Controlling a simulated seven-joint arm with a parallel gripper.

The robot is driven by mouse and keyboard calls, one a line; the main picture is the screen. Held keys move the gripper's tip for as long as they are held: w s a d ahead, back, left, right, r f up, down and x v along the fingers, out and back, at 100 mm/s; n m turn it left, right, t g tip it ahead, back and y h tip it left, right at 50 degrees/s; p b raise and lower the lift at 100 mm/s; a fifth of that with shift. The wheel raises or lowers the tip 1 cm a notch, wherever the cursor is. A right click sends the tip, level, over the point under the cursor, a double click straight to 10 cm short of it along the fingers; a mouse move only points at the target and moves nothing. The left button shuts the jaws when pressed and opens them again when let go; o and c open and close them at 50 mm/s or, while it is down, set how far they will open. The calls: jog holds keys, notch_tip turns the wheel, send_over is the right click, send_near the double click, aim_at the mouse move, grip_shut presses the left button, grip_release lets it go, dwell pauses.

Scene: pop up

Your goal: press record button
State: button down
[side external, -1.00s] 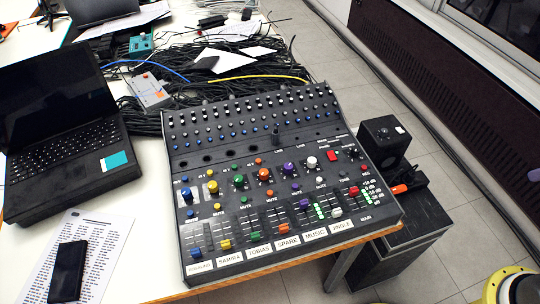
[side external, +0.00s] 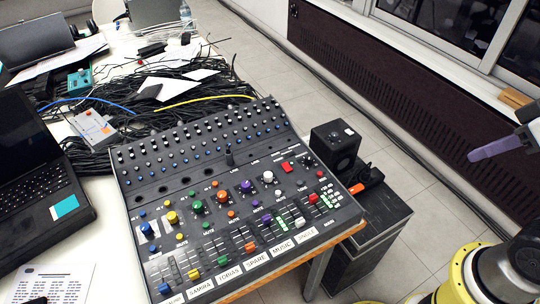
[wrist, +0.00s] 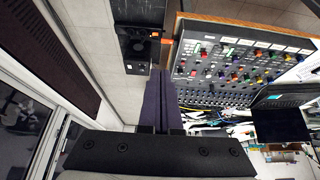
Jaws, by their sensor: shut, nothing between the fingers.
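The audio mixing console (side external: 125,172) stands on the white table, with rows of knobs, coloured knobs and labelled faders. A red rectangular button (side external: 287,167) is near its upper right. A red cap (side external: 313,198) sits lower, near the right edge. The lettering is too small to tell which is the record button. My gripper (side external: 472,156), with purple fingers, is at the right edge of the side view, well apart from the console. In the wrist view my gripper (wrist: 172,85) is shut and empty, with the console (wrist: 181,38) to the right of the fingers.
A black speaker box (side external: 336,145) stands just right of the console, on a dark cabinet (side external: 375,225). Cables (side external: 110,105) tangle behind the console. A laptop (side external: 30,165) is at the left. The space between my gripper and the speaker is open.

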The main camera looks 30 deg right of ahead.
jog(key=w+r, duration=0.3)
jog(key=g, duration=0.6)
send_over(320, 173)
notch_tip(320, 173, down, 20)
jog(key=shift+f, duration=3.6)
